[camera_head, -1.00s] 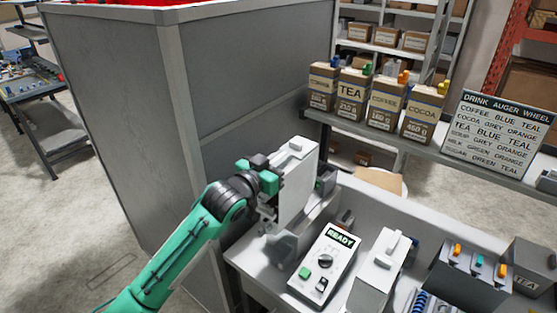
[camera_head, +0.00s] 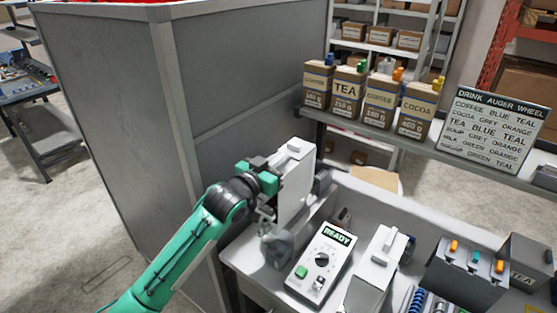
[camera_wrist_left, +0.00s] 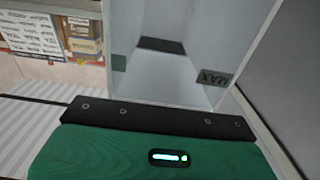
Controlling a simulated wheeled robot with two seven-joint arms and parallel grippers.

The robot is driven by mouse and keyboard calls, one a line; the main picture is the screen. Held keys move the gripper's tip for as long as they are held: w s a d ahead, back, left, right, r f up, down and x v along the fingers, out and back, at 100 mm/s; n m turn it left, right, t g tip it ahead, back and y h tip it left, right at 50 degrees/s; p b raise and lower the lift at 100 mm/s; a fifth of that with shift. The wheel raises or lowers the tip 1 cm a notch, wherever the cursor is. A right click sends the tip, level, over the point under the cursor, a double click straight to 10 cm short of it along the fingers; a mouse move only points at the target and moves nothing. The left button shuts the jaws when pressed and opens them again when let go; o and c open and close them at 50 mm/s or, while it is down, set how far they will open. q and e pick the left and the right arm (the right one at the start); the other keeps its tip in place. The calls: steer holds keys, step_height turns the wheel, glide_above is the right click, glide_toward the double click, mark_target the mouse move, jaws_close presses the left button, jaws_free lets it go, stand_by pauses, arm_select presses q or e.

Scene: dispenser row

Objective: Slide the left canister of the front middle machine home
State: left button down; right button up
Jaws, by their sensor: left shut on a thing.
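A tall, pale canister (camera_head: 296,185) with a small raised tab on its top stands upright at the left end of the white counter in the head view. My left gripper (camera_head: 268,208) is shut on its near left side; the fingertips are partly hidden. In the left wrist view the canister (camera_wrist_left: 180,75) is a clear-walled box with a MAX mark, just beyond the green gripper body. A grey rounded part (camera_head: 278,248) is below the canister. I cannot tell how far the canister is seated. My right gripper is not in view.
A READY panel (camera_head: 323,262) with a knob and a green button stands right of the canister. Another white canister (camera_head: 376,262) is farther right. A tall grey partition (camera_head: 120,120) stands close behind my left arm. Labelled bags and a sign (camera_head: 494,128) stand on the back shelf.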

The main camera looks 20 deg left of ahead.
arm_select(q)
steer(key=shift+f, duration=0.3)
steer(key=c, duration=1.4)
jaws_free()
steer(key=shift+o, duration=0.2)
steer(key=shift+f, duration=0.1)
